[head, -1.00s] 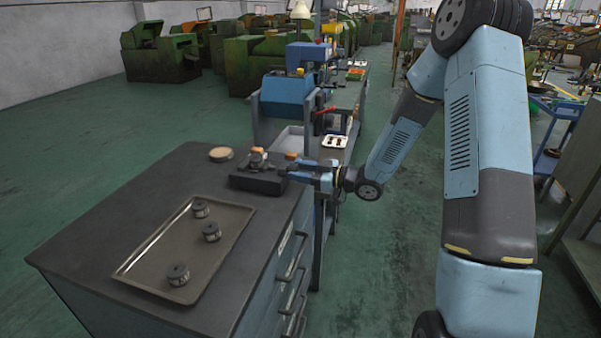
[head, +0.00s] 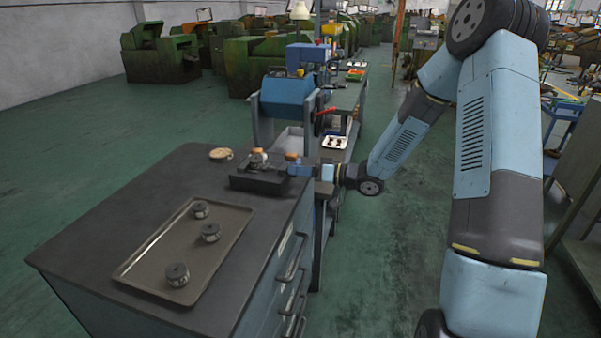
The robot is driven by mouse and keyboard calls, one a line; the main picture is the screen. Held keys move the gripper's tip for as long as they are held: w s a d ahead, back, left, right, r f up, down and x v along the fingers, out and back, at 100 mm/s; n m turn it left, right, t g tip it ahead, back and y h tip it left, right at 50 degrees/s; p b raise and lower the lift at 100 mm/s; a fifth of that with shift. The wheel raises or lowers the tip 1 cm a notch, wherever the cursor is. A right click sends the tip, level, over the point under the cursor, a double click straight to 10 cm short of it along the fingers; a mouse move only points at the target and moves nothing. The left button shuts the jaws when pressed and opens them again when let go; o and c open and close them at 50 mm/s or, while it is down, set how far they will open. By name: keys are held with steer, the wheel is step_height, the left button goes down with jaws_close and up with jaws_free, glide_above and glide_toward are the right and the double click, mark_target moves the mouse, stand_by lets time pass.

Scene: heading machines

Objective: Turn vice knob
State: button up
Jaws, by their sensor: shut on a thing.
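A dark vice (head: 257,181) sits near the far right edge of the workbench top. A round fitting with an orange-brown top (head: 258,158) stands on it. The vice knob at its right side is largely hidden by my gripper. My gripper (head: 300,168) reaches in from the right, level with the vice, and is shut at the vice's right end, on what looks like the knob. The exact finger contact is too small to make out.
A tray (head: 133,272) with 3 dark metal cylinders lies on the workbench (head: 100,230). A blue machine (head: 287,92) with a red-handled lever (head: 325,111) stands beyond. The floor right of the bench is open.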

steer(key=shift+w+d, duration=0.1)
steer(key=shift+w, duration=0.05)
stand_by(0.4)
steer(key=o, duration=1.1)
steer(key=shift+c, duration=0.2)
steer(key=v, duration=1.3)
steer(key=shift+s+d, duration=0.2)
steer(key=shift+d, duration=0.15)
